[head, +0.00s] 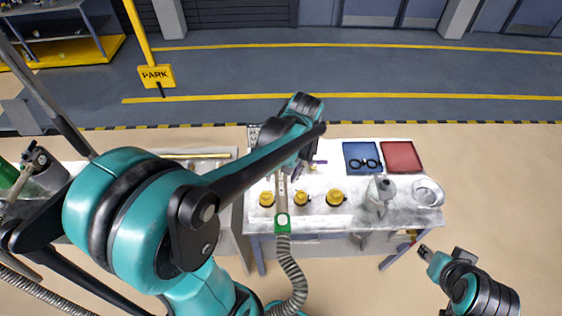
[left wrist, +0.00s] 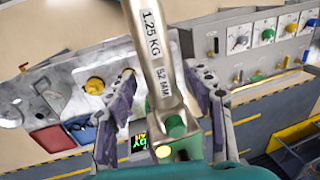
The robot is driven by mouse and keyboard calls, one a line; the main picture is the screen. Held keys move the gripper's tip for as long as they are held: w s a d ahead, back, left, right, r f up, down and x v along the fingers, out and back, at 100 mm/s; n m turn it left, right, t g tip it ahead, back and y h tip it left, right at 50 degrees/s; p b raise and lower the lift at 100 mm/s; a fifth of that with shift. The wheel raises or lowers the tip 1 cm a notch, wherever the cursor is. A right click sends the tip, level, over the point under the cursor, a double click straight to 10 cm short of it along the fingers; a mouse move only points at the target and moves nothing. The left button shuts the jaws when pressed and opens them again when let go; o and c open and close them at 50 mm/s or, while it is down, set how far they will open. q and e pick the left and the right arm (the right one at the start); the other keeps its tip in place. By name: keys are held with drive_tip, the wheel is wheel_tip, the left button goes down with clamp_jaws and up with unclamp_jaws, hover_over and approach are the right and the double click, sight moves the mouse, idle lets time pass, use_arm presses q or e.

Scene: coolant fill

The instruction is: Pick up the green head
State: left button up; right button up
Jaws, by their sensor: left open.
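The green head (head: 283,221) is at the lower end of a pale metal neck (head: 281,190), with a ribbed grey hose (head: 290,265) leading down from it. In the left wrist view, the metal neck (left wrist: 158,50) carries the print "1.25 KG" and "52 MM". There the green head (left wrist: 176,128) shows low down, partly hidden by my gripper, near a small lit display (left wrist: 138,142). My left gripper (left wrist: 167,100) is open, its purple-padded fingers on either side of the neck. Contact cannot be told. My right gripper (head: 425,252) is at the lower right, away from the head.
A grey worktable (head: 335,226) bears several yellow-capped fittings (head: 335,197), a blue tray (head: 362,150) with dark goggles, a red tray (head: 402,155), a metal jug (head: 380,190) and a clear bowl (head: 428,192). A yellow PARK sign (head: 157,76) stands behind.

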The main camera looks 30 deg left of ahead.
use_arm(q)
drive_tip(key=shift+a+f, duration=0.1)
drive_tip(key=shift+f, duration=0.45)
drive_tip(key=shift+s+r, duration=0.1)
drive_tip(key=shift+s, duration=0.15)
drive_tip(key=shift+w, duration=0.15)
clamp_jaws()
